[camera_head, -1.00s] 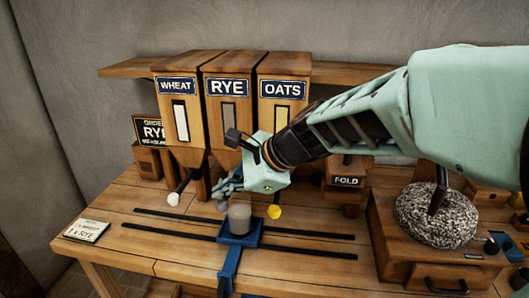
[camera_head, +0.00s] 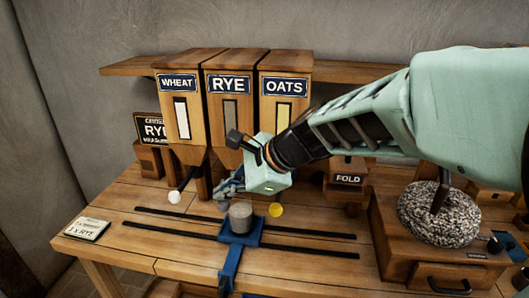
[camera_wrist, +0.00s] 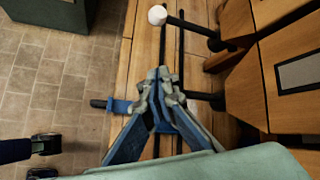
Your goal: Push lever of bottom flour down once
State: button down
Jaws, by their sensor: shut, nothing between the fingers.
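The order card (camera_head: 87,228) lies at the table's left; its bottom line reads "1 x RYE", and the line above is hard to read. The RYE dispenser (camera_head: 230,118) stands between WHEAT (camera_head: 181,110) and OATS (camera_head: 285,115). My gripper (camera_head: 227,188) is shut and empty in front of the RYE dispenser's base, over its lever area. In the wrist view, the shut fingertips (camera_wrist: 168,82) lie beside a black lever rod (camera_wrist: 207,98), whose end they hide. I cannot tell whether they touch it. The white WHEAT knob (camera_head: 173,197) and yellow OATS knob (camera_head: 276,210) are visible.
A grey cup (camera_head: 241,217) sits on a blue carriage (camera_head: 240,238) across black rails, just below my gripper. A FOLD box (camera_head: 346,181) and a millstone (camera_head: 440,212) on a wooden base stand to the right. The table's left front is clear.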

aim_at(227, 204)
jog(key=shift+f+b, duration=1.8)
jog(key=shift+f, duration=0.35)
dwell(1.4)
jog(key=shift+r, duration=0.1)
dwell(0.4)
jog(key=shift+r+p, duration=2.65)
jog(key=shift+r, duration=0.35)
jog(key=shift+r+p, duration=2.15)
jog(key=shift+r, duration=0.45)
